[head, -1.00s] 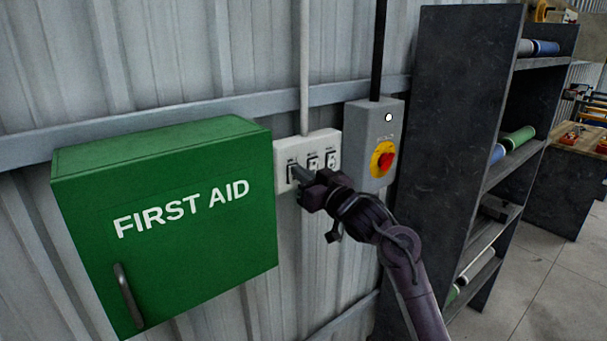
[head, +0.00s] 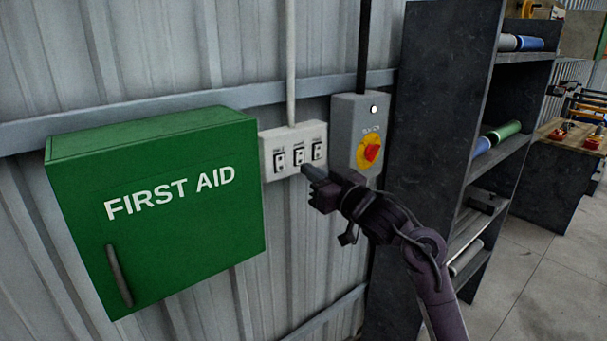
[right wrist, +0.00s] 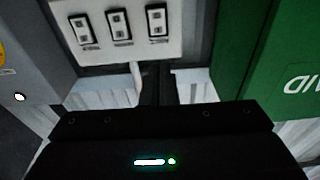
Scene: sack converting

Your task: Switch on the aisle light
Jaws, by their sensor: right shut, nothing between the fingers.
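A white switch panel (head: 268,168) on the corrugated wall holds three dark-framed rocker switches: a left one (head: 280,159), a middle one (head: 299,156) and a right one (head: 317,150). Their labels are too small to read, so I cannot tell which is the aisle light. The panel also shows in the right wrist view (right wrist: 185,40), turned over, with all three switches uncovered. My right gripper (head: 309,173) is shut and empty, just below the middle and right switches, seemingly apart from them. My left gripper is out of view.
A green first aid box (head: 160,255) juts out left of the panel. A grey box (head: 345,125) with a red knob on yellow (head: 371,150) is close on the right. A dark shelf rack (head: 435,120) stands farther right. The wall below the panel is clear.

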